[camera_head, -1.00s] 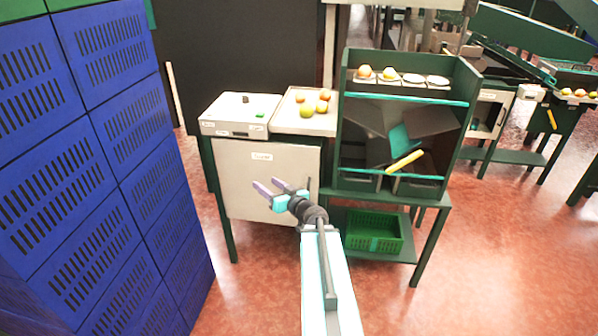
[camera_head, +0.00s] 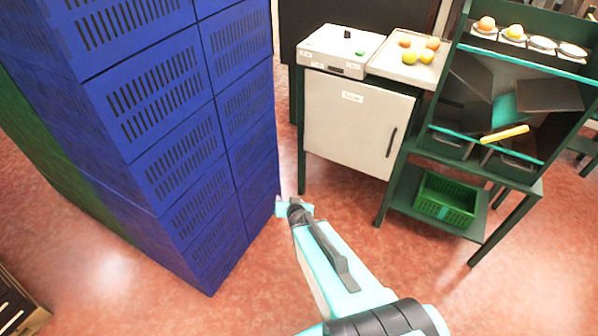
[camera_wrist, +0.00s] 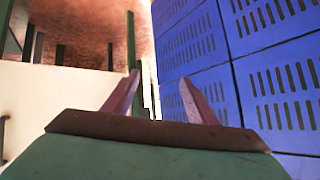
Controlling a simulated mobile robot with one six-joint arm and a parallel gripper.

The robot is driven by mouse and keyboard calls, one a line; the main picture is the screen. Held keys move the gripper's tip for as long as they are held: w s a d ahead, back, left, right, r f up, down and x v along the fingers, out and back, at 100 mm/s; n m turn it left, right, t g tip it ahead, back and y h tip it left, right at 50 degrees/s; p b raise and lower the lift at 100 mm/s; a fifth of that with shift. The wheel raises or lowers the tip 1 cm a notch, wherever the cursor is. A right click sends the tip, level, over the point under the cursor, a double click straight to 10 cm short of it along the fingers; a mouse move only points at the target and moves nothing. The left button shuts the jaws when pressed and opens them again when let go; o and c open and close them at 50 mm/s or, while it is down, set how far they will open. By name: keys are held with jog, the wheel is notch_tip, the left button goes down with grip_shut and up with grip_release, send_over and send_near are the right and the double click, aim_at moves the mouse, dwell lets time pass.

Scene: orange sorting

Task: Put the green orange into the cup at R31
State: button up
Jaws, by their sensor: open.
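A yellowish-green fruit (camera_head: 410,58), probably the green orange, sits at the front left of a group of fruits on the pale tray (camera_head: 386,67). At the top of the green rack (camera_head: 458,45), a row of cups shows. Two cups hold fruits and two, a middle cup (camera_head: 542,43) and the far right cup (camera_head: 573,50), look empty. I cannot read which is R31. My gripper (camera_head: 280,207) is low beside the blue crates, well away from the fruits. In the wrist view its fingers (camera_wrist: 159,78) are apart with nothing between them.
Stacked blue crates (camera_head: 165,110) stand close at the left of my gripper. A white cabinet (camera_head: 355,125) stands behind it, with a scale-like box (camera_head: 335,45) on top. A green basket (camera_head: 446,198) sits on the rack's lower shelf. Open red floor lies in front.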

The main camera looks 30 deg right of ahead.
jog(key=s+a+f+n+g, duration=0.1)
jog(key=s+a+f+g, duration=0.3)
jog(key=s+f, duration=0.45)
jog(key=s+a+f+g, duration=0.4)
jog(key=s+f, duration=0.2)
jog(key=s, duration=0.5)
jog(key=s+a+n+g+y, duration=0.1)
jog(key=s+g, duration=0.3)
jog(key=s, duration=0.4)
jog(key=s+a+r+n+g+y, duration=0.1)
jog(key=s+a+n+g, duration=0.2)
jog(key=s, duration=0.5)
jog(key=shift+s+a+r+g, duration=0.25)
jog(key=shift+a+g, duration=0.15)
jog(key=shift+g, duration=0.1)
jog(key=c, duration=0.5)
jog(key=shift+c, duration=0.2)
